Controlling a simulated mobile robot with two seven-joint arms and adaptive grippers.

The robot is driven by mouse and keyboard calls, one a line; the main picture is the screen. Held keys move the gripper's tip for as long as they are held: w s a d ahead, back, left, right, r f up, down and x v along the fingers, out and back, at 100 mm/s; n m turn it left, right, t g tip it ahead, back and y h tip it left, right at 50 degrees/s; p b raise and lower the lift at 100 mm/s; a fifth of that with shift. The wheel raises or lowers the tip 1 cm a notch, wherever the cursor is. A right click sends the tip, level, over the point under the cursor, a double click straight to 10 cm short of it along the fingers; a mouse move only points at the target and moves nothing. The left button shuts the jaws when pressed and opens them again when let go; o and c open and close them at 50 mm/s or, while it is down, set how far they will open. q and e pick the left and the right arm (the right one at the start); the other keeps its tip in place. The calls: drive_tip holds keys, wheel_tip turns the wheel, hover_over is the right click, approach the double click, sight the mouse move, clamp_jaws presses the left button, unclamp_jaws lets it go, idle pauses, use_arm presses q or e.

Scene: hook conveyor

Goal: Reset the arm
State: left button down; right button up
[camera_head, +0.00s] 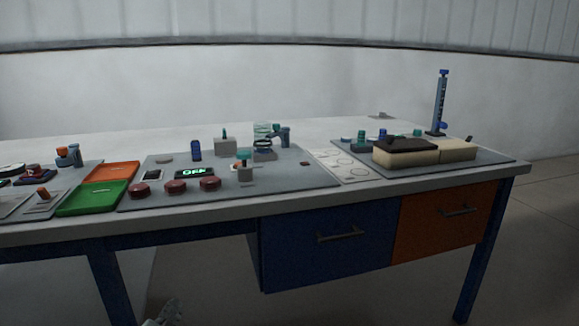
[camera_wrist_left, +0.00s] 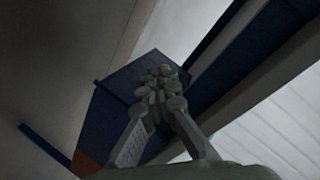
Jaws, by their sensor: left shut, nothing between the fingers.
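My left gripper (camera_head: 172,308) shows only as a small part at the bottom edge of the head view, low in front of the table and below its top. In the left wrist view the left gripper (camera_wrist_left: 160,82) has its fingers together and holds nothing. Behind it there are the blue drawer box and a blue table leg, apart from the fingers as far as I can tell. My right gripper is in neither view.
The long table (camera_head: 232,214) carries a grey board with red buttons (camera_head: 210,184), a green tray (camera_head: 92,198), an orange tray (camera_head: 116,172) and a board with a tan-and-dark block (camera_head: 405,152). A blue drawer (camera_head: 325,250) and an orange drawer (camera_head: 440,222) hang under it, shut.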

use_arm(q)
drive_tip(key=s+a+f+n+g, duration=0.1)
drive_tip(key=s+f+g, duration=0.4)
drive_tip(key=s+f, duration=0.5)
drive_tip(key=s+a+f+n+g, duration=0.1)
drive_tip(key=s+f+n+g, duration=0.3)
drive_tip(key=s+f, duration=0.7)
drive_tip(key=s+g, duration=0.2)
drive_tip(key=s, duration=0.4)
drive_tip(key=shift+f+n+h+p, duration=0.25)
drive_tip(key=shift+n+h+p, duration=0.05)
drive_tip(key=shift+p, duration=0.1)
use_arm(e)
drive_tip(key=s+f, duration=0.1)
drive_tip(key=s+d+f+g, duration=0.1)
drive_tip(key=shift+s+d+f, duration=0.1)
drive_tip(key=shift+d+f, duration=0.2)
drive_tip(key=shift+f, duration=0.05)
